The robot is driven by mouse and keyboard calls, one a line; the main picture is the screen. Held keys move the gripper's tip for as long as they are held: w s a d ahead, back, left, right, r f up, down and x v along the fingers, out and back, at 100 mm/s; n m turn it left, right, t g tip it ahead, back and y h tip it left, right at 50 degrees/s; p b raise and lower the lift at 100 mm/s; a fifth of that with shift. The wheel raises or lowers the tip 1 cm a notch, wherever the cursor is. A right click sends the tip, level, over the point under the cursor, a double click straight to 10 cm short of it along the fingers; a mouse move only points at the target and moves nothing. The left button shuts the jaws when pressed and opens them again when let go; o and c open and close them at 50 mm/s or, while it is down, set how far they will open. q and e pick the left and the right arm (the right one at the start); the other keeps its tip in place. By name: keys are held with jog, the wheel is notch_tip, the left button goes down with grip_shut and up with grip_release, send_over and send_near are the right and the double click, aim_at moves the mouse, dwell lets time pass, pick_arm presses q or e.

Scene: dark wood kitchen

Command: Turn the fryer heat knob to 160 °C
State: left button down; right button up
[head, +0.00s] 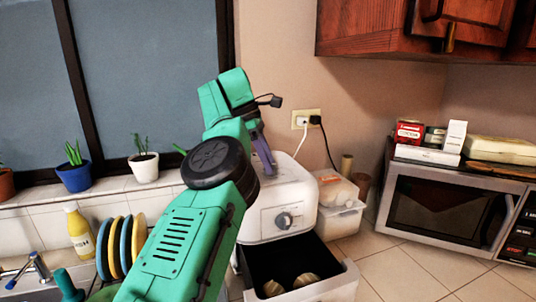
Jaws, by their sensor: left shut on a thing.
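The white fryer (262,215) stands on the counter right of my left arm. A round grey knob (284,221) shows on its front face, with no gripper touching it. My left gripper (270,168) reaches down to the fryer's top from above. Its fingers are shut on a small part there, apparently the heat knob, which the fingers hide. The heat setting cannot be read. The fryer's drawer (343,283) is pulled open and holds pieces of food (305,280). My right gripper is not in view.
A clear food box (341,190) stands right of the fryer, and a microwave (445,210) farther right. Cords run from the wall outlet (305,119) behind the fryer. Plates (112,248) and a yellow bottle (78,232) stand at left. The tiled counter front right is clear.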

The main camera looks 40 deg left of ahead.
pick_arm(q)
jog(key=shift+m, duration=0.3)
jog(key=shift+c, duration=2.2)
grip_release()
jog(key=p+v, duration=1.4)
jog(key=shift+a+r, duration=0.2)
jog(key=shift+r, duration=0.15)
jog(key=shift+w, duration=0.15)
